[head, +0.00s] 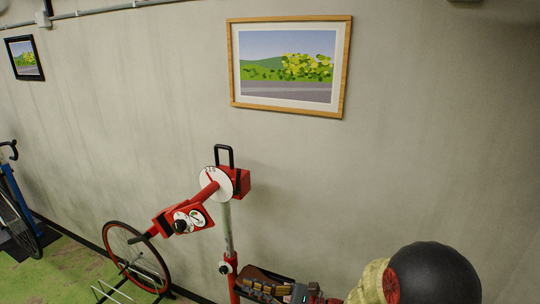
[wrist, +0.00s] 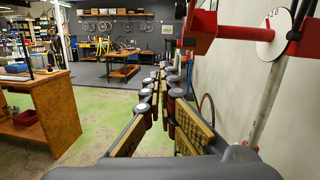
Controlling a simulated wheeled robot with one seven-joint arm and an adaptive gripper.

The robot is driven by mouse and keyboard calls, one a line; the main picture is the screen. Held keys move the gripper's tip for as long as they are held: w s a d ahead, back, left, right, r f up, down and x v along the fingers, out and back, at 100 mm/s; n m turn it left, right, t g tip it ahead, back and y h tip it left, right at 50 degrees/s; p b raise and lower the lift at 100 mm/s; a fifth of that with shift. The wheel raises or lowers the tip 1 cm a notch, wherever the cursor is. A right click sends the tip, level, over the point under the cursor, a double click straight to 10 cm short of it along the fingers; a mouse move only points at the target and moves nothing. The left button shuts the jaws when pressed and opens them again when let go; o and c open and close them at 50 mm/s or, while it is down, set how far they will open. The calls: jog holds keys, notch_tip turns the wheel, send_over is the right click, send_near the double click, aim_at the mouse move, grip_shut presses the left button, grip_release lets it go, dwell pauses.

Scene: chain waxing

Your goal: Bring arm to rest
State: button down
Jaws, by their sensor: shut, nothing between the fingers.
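My gripper (wrist: 166,78) reaches forward from the bottom of the wrist view, its two long fingers with grey knuckles and gold-brown pads close together. It is shut and empty. In the head view, the gripper (head: 255,284) is low in the picture, beside the post of the red repair stand (head: 227,230). I cannot tell if it touches the post. The rounded black and red part of my arm fills the bottom right there. The stand also shows at the upper right of the wrist view (wrist: 240,32).
A bicycle wheel (head: 138,258) stands low at the left, near the wall. In the wrist view, a wooden bench (wrist: 55,112) is at the left and a workbench (wrist: 125,70) stands farther back. Green floor (wrist: 100,115) lies open between them. Framed pictures hang on the wall.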

jog(key=s+f+n+g+h, duration=0.2)
jog(key=s+f+n+g, duration=0.15)
jog(key=s, duration=0.25)
jog(key=s+f+n+g+h, duration=0.2)
jog(key=s+n+g, duration=0.15)
jog(key=s, duration=0.25)
jog(key=s+d+f+n+g+h+b, duration=0.1)
jog(key=s+d+f+n+h+b, duration=0.2)
jog(key=s+d+n+h, duration=0.4)
jog(key=s+d+r+n+t+h+b, duration=0.2)
jog(key=d+r+n+t+h+b, duration=0.1)
jog(key=d, duration=0.5)
jog(key=s+d+r+n+t+h+b, duration=0.2)
jog(key=d+r+n+t+h+b, duration=0.1)
jog(key=d, duration=0.6)
jog(key=shift+s+d+r+t+h+b, duration=0.15)
jog(key=shift+d+r+t+h+b, duration=0.15)
jog(key=shift+r+t+h+b, duration=0.7)
